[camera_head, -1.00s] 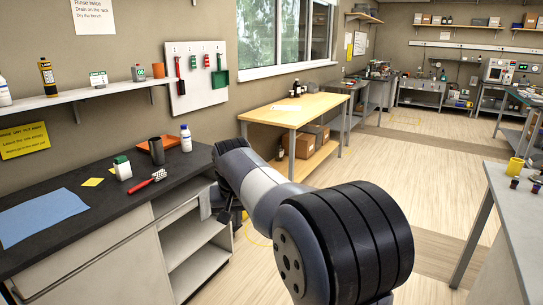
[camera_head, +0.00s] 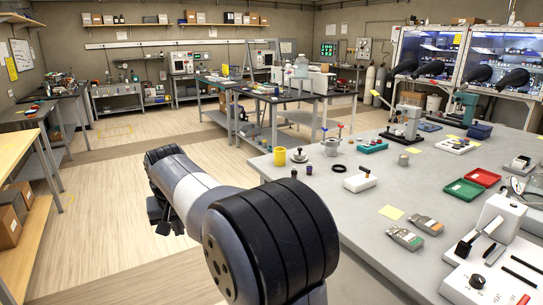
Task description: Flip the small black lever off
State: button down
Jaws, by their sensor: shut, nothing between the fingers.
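A white device (camera_head: 494,262) stands at the front right edge of the grey bench, cut off by the frame. It has a black lever with a dark knob end (camera_head: 465,248), which leans toward the left, and a round black knob (camera_head: 477,282) on its base. I cannot tell for sure that this is the lever of the task, or whether its position means on or off. My gripper (camera_head: 164,225) hangs at the far end of my arm at the left, small and partly hidden, shut and empty. It is over the floor, well away from the device.
The grey bench (camera_head: 375,215) fills the right side. It holds a yellow cup (camera_head: 279,156), two grey handheld meters (camera_head: 405,238), a red tray (camera_head: 482,177) and a green tray (camera_head: 463,190). A wooden table (camera_head: 22,155) stands at the left. The floor (camera_head: 120,200) between is clear.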

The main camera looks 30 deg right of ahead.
aim_at(368, 171)
jog(key=i+z, duration=0.9)
jog(key=i+j+z, duration=0.4)
jog(key=i, duration=0.15)
jog(key=i+l+z, duration=0.1)
jog(key=i+z, duration=0.2)
jog(key=z, duration=0.15)
jog(key=i+z, duration=0.25)
jog(key=z, duration=0.25)
jog(key=i+j+z, duration=0.15)
jog(key=z, duration=0.3)
jog(key=i, duration=0.1)
